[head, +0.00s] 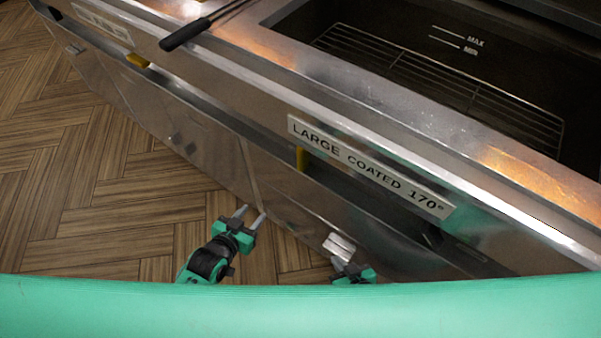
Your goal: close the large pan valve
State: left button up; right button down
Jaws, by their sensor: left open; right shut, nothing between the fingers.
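The large pan's label plate (369,166) reads "LARGE COATED 170°" on the steel front of the range. A yellow valve handle (302,158) shows under its left end, partly hidden by the plate and front rail. It appears to point downward. My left gripper (252,213) is open and empty, low in front of the cabinet doors, below and left of this handle and apart from it. My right gripper (338,262) is shut and empty, low by the cabinet front and below the plate. Its lower part is hidden behind my green body.
The large dark pan (420,65) holds a wire rack (450,88). A black-handled utensil (187,33) lies on the steel rim. A second yellow handle (137,60) sits farther left under another plate (101,23). Wooden floor (90,190) is clear to the left.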

pick_arm(q)
jog(key=d+r+m+t+h+b, duration=0.1)
jog(key=d+r+t+h+b, duration=0.2)
jog(key=r, duration=0.4)
jog(key=m+h+b, duration=0.1)
jog(key=h+b, duration=0.1)
jog(key=b, duration=0.2)
send_near(299, 162)
jog(key=b+x, duration=0.1)
jog(key=x, duration=0.8)
jog(key=shift+w+d, duration=0.1)
jog(key=shift+w, duration=0.1)
jog(key=shift+x, duration=0.8)
pick_arm(e)
jog(key=w+r+t+y, duration=0.1)
jog(key=r+t, duration=0.3)
jog(key=r, duration=0.8)
jog(key=w+r+t+y, duration=0.1)
jog(key=w+r+t, duration=0.2)
jog(key=r, duration=0.8)
jog(key=shift+w+r+m+t+y, duration=0.3)
jog(key=shift+r+t, duration=0.1)
jog(key=shift+t, duration=0.8)
pick_arm(q)
jog(key=shift+s, duration=0.1)
jog(key=shift+c, duration=0.2)
grip_shut()
